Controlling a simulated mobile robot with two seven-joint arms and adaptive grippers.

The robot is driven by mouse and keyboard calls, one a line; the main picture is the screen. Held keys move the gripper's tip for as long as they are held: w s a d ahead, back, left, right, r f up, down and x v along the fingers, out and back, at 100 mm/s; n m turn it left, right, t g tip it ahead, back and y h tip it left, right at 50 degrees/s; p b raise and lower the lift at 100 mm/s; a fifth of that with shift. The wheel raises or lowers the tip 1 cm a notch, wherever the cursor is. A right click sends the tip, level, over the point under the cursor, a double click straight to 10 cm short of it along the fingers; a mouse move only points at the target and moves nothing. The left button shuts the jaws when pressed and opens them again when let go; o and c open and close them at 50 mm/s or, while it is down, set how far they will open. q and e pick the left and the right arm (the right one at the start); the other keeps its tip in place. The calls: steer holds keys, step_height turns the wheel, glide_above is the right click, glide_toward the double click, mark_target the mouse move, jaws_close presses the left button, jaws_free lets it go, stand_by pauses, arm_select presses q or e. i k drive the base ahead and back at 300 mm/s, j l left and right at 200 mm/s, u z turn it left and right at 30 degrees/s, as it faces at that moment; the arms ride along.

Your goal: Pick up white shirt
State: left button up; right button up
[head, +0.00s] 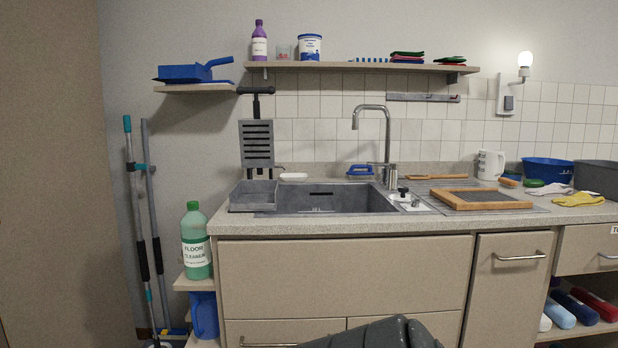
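I see no clear white shirt in the head view. A crumpled white cloth (549,189) lies on the counter at the right, beside yellow gloves (579,200); I cannot tell whether it is a shirt. A dark grey part of my own arm shows at the bottom middle, in front of the cabinet. Neither of my grippers' fingertips shows.
A grey counter (300,228) with a sink (325,200) and tall faucet spans the middle. A framed board (481,199), a white jug (490,165) and a blue basin (547,171) stand right of it. A green floor cleaner bottle (196,243) and mops are at the left.

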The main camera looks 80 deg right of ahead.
mark_target(543, 191)
steer(key=z, duration=3.9)
steer(key=i+l, duration=0.25)
steer(key=l, duration=0.15)
steer(key=i+l, duration=0.2)
steer(key=l, duration=0.2)
steer(key=i+l+u, duration=0.1)
steer(key=i+l, duration=0.15)
steer(key=l, duration=0.15)
steer(key=i+l, duration=0.2)
steer(key=l, duration=0.2)
steer(key=i+l+u, duration=0.1)
steer(key=i+l, duration=0.15)
steer(key=l, duration=0.2)
steer(key=i+l, duration=0.2)
steer(key=l, duration=0.25)
steer(key=i+l, duration=0.2)
steer(key=l, duration=0.2)
steer(key=i+l+u, duration=0.1)
steer(key=l, duration=0.35)
steer(key=i, duration=0.1)
